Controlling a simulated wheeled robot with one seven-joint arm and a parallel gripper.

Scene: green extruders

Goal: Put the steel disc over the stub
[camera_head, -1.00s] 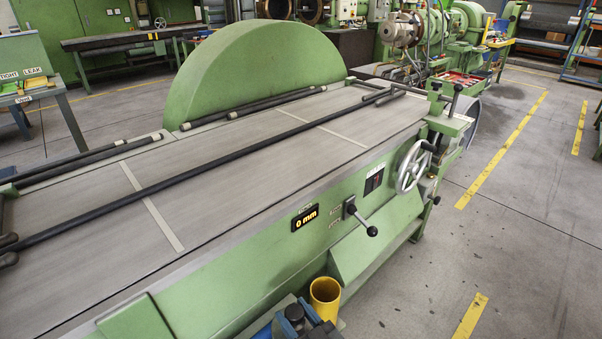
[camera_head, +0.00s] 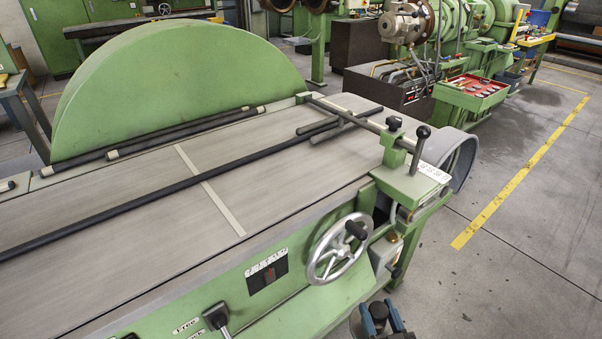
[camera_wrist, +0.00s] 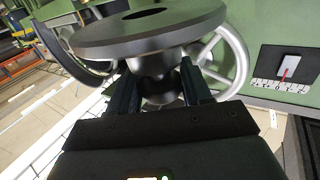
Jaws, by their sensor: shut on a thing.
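The steel disc (camera_wrist: 190,36) shows in the wrist view as a wide grey flange with a dark central hole and a narrower hub below. My gripper (camera_wrist: 158,85) is shut on the hub, one finger on each side, with the disc above the fingers. I cannot make out the stub for certain in either view.
A long green machine with a flat grey bed (camera_head: 120,225) fills the left and middle. Its handwheel (camera_head: 340,248) and lever (camera_head: 419,150) stick out near its right end. A green extruder line (camera_head: 450,30) stands behind. Floor (camera_head: 530,250) at right is clear.

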